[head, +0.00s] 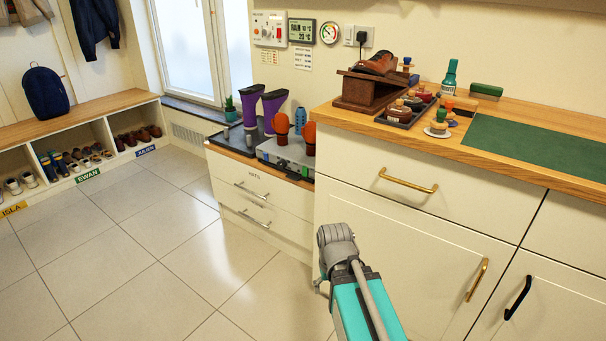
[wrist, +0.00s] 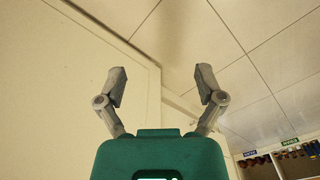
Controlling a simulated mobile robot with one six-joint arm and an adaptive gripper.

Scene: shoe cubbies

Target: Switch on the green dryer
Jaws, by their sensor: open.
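A grey boot-dryer unit (head: 287,153) stands on the low drawer cabinet, with orange upright heads (head: 282,124) and a blue piece at its back. I see no plainly green dryer body. A pair of purple boots (head: 272,109) stands behind and left of the unit, over a dark tray. A white wall panel (head: 269,29) with small controls hangs above; its labels are too small to read. My gripper (wrist: 161,84) is open and empty in the wrist view, its fingers apart over bare floor and a cabinet side. In the head view my arm is low, in front of the cabinets.
A taller cabinet with a wooden top (head: 540,113) stands right, holding a shoe stand (head: 362,92), brushes, tins and a green mat (head: 535,150). Brass handles (head: 408,181) stick out from its front. A shoe bench (head: 75,118) is at left. The tiled floor between is clear.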

